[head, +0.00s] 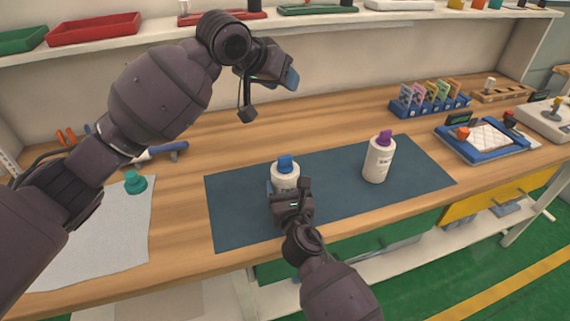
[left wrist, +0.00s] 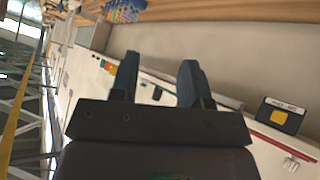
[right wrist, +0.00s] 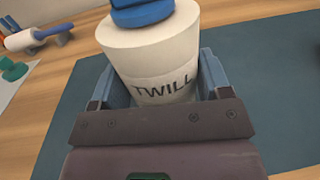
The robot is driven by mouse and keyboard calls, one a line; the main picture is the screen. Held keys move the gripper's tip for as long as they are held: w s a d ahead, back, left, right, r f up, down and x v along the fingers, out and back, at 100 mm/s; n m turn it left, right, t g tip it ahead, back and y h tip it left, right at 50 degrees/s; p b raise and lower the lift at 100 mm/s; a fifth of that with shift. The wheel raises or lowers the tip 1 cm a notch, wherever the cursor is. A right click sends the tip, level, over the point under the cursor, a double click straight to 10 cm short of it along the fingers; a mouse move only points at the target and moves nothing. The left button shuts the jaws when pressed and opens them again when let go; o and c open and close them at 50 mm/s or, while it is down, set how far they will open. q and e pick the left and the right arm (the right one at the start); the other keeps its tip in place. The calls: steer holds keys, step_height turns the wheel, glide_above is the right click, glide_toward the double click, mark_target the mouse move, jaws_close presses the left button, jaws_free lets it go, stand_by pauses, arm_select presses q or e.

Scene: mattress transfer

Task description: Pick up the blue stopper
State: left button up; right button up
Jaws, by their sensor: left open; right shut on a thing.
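The blue stopper (head: 285,163) sits on top of a white bottle (head: 285,181) on the dark mat. The stopper also shows at the top of the right wrist view (right wrist: 141,12), partly cut off. The bottle's label reads "TWILL" in the right wrist view (right wrist: 160,60). My right gripper (head: 288,190) is shut around the bottle's body, below the stopper, with one finger on each side. My left gripper (head: 288,78) is open and empty, raised above the back of the table. Its two fingers stand apart in the left wrist view (left wrist: 160,80).
A second white bottle (head: 378,161) with a purple stopper (head: 385,137) stands on the mat (head: 335,203) to the right. A teal stopper (head: 135,183) lies on a pale sheet (head: 115,235) at left. A blue card rack (head: 430,105) and blue tray (head: 487,141) stand at right.

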arm_select(q)
steer(key=s+a+f+m+g+y, duration=0.2)
steer(key=s+f+m+g, duration=0.2)
steer(key=s+m+g, duration=0.15)
steer(key=m, duration=0.3)
glide_above(285, 156)
steer(key=a, duration=0.1)
steer(key=shift+y, duration=0.4)
step_height(285, 156, down, 6)
steer(key=shift+a+f, duration=0.15)
steer(key=shift+f, duration=0.1)
steer(key=shift+s+a+x, duration=0.1)
steer(key=shift+a+x, duration=0.05)
steer(key=shift+x, duration=1.15)
steer(key=shift+s+a+x, duration=0.15)
steer(key=shift+x, duration=1.2)
steer(key=shift+f, duration=0.1)
jaws_close()
